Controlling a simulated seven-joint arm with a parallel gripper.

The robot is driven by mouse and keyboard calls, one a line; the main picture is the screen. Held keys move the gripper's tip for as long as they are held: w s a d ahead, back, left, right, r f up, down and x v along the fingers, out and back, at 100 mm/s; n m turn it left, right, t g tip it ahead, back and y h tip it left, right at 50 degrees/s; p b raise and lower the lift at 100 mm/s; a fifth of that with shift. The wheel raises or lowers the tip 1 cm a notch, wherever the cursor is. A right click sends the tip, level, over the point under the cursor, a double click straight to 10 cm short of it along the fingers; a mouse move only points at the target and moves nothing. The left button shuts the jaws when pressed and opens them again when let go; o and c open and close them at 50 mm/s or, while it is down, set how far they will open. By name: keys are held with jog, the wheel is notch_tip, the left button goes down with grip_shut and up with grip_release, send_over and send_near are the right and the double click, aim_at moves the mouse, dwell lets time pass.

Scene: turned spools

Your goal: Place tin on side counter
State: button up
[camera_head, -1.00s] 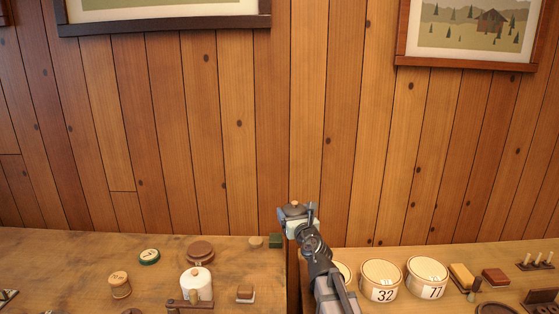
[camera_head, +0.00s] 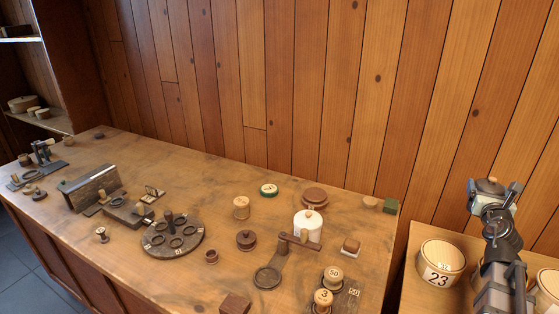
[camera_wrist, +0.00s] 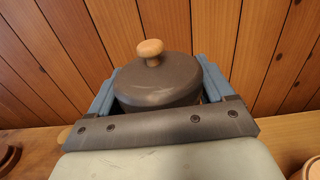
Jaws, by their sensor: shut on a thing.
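The tin (camera_head: 489,186) is a dark, round pot with a flat lid and a small wooden knob. My gripper (camera_head: 494,200) is shut on it at the right of the head view, holding it upright and raised in front of the plank wall. In the wrist view the tin (camera_wrist: 158,92) sits between the two blue fingers; its lower part is hidden behind the gripper body. A long wooden counter (camera_head: 130,190) fills the left and middle of the head view. A second counter (camera_head: 405,290) stands at the right, past a gap.
The right counter holds a cream round box marked 23 (camera_head: 440,264) and others partly cut off.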

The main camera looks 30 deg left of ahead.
jog(key=s+a+f+n+g+y, duration=0.1)
jog(key=s+a+n+y, duration=0.15)
jog(key=a, duration=1.25)
jog(key=s+a+n+g+y, duration=0.15)
jog(key=a+y, duration=0.25)
jog(key=a, duration=1.1)
jog(key=s+a+f+n+g+y, duration=0.1)
jog(key=a+n+y, duration=0.2)
jog(key=a, duration=1.2)
jog(key=shift+s+a+f+n+g+y, duration=0.35)
jog(key=shift+s+a+n+g+y, duration=2.15)
jog(key=shift+a, duration=6.05)
jog(key=shift+s+a+f+n+g+y, duration=0.15)
jog(key=shift+s+a+f+n+g, duration=0.95)
jog(key=shift+s+a, duration=5.2)
jog(key=shift+s+a+r+n+g+y, duration=0.35)
jog(key=shift+s+a+n+g+y, duration=1.55)
jog(key=shift+a, duration=8.95)
jog(key=shift+m+g+h, duration=0.5)
jog(key=shift+m+g, duration=0.2)
jog(key=shift+g, duration=0.15)
jog(key=shift+w+f, duration=0.3)
jog(key=shift+f, duration=1.35)
jog(key=shift+w+f, duration=0.25)
jog(key=shift+f, duration=1.35)
jog(key=shift+w+f, duration=0.3)
jog(key=shift+f, duration=1.35)
jog(key=o, duration=1)
jog(key=shift+f, duration=0.15)
